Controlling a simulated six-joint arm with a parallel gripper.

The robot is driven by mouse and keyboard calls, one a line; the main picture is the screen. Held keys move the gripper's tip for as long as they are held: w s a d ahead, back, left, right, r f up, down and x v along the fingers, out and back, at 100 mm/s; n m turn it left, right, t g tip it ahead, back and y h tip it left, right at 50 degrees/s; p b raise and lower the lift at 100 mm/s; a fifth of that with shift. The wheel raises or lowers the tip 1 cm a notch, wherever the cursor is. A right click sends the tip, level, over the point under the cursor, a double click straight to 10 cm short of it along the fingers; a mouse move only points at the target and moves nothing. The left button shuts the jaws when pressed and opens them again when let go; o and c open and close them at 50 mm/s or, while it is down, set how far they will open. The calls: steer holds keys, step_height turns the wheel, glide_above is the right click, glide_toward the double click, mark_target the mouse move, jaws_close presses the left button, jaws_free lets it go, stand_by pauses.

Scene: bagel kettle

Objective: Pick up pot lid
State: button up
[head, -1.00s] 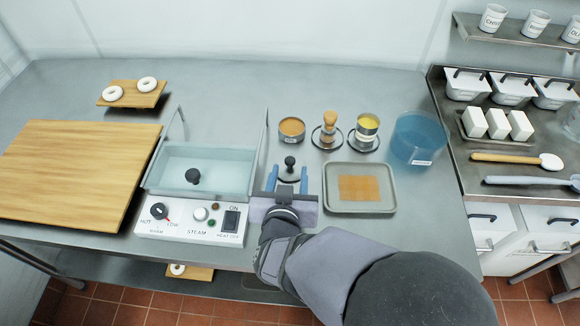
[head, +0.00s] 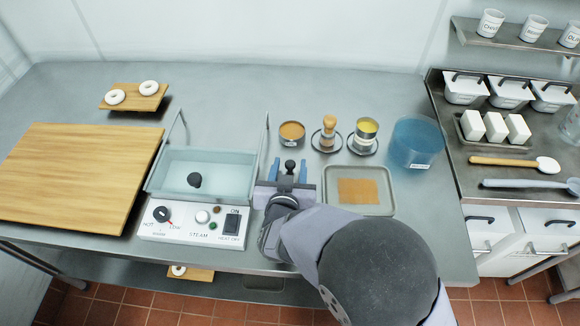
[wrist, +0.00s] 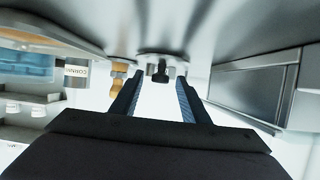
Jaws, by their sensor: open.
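A pot lid (head: 290,164) with a black knob stands on the counter right of the steamer, its steel base mostly hidden by my gripper in the head view. My gripper (head: 289,171) is open, with one blue-padded finger on each side of the lid's knob. In the wrist view, the black knob (wrist: 159,73) appears just ahead of and between the fingertips (wrist: 156,92). I see no clear contact with it.
The steamer's control panel (head: 193,224) is close left of my gripper. A grey tray (head: 374,209) with a brown sheet lies close to the right. Behind stand a round tin (head: 292,140), a wooden-handled tool (head: 329,125), a yellow-topped cup (head: 366,127) and a blue tub (head: 417,143).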

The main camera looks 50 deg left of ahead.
steer(key=shift+x, duration=0.9)
jaws_close()
steer(key=shift+r, duration=0.1)
